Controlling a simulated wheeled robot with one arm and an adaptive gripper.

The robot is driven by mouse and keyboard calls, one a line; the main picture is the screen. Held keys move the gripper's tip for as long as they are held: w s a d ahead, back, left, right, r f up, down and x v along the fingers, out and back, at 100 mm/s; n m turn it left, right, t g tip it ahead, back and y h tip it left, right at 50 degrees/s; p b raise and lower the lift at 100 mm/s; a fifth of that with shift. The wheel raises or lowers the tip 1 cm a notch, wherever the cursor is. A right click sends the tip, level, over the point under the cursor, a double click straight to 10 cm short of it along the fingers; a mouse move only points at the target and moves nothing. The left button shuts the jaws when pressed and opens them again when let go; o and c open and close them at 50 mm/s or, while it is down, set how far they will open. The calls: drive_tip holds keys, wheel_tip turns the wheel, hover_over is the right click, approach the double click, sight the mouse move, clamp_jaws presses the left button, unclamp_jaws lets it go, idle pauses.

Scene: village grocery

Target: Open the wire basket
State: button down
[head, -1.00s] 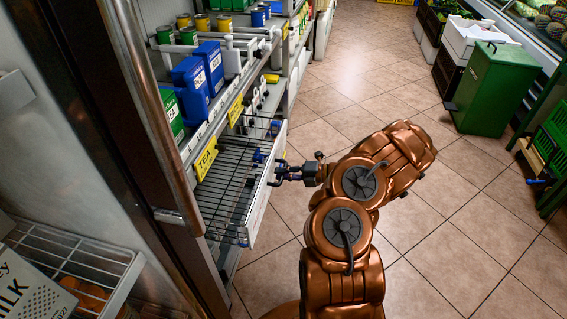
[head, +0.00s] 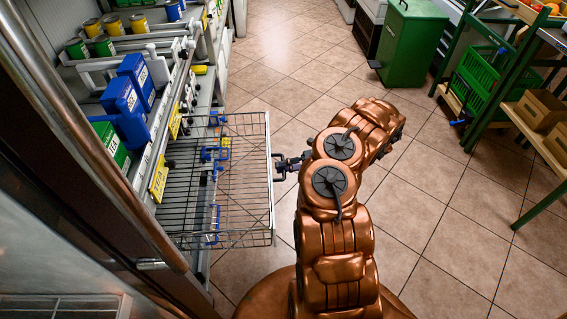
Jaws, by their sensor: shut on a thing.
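The wire basket (head: 240,196) is a dark wire drawer that sticks well out from the shelf unit on the left, under a yellow TEA label (head: 159,178). Its pale front panel (head: 271,175) faces right, towards my arm. My gripper (head: 281,166) is shut at the middle of this front panel, on what seems to be its handle; the fingertips are small and partly hidden. Several blue clip-like parts (head: 214,154) show inside the basket, which otherwise looks empty.
Blue boxes (head: 120,97) and a green box (head: 110,144) stand on the shelf above the basket. A green bin (head: 408,45) stands at the back, and a green rack with crates (head: 482,80) on the right. The tiled floor (head: 290,80) is clear between them.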

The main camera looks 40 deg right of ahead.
drive_tip(key=shift+s, duration=0.15)
drive_tip(key=c, duration=1.2)
unclamp_jaws()
drive_tip(key=shift+d, duration=0.1)
drive_tip(key=shift+d, duration=0.1)
drive_tip(key=v, duration=1.2)
